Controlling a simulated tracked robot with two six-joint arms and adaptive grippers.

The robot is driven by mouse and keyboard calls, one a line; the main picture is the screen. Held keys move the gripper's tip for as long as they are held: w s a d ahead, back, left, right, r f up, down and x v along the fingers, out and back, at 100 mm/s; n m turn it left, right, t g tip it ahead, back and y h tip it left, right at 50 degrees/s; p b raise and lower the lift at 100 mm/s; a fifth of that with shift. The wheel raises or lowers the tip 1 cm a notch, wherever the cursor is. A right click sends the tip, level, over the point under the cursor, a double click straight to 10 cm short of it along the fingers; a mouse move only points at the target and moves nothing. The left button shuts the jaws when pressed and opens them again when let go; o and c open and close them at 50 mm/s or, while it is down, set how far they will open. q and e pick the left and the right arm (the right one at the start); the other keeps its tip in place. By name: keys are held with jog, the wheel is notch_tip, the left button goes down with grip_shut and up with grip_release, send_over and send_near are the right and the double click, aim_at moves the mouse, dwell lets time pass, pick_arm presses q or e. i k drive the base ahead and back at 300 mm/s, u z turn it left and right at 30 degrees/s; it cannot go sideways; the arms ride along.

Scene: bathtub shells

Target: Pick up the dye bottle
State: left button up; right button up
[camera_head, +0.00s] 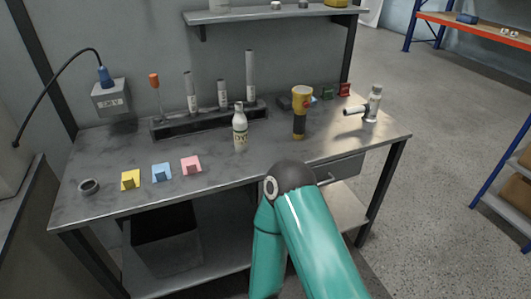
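The dye bottle (240,130) is a small white bottle with a pale cap and a dark-lettered label. It stands upright on the grey workbench (215,184), in front of the dark rack near the middle. One of my arms, teal with a dark elbow joint, rises from the bottom in front of the bench, to the right of the bottle. Neither gripper shows in this view.
A dark rack (167,127) holding upright tubes stands behind the bottle. A yellow and black tool (301,111) and a pale bottle-like tool (372,104) stand to the right. Yellow (130,180), blue (162,173) and pink (191,166) pieces lie front left. Bench space before the bottle is clear.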

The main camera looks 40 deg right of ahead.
aim_at(240, 127)
jog(key=k, duration=0.85)
jog(key=z, duration=1.05)
jog(key=i, duration=0.7)
jog(key=z, duration=0.2)
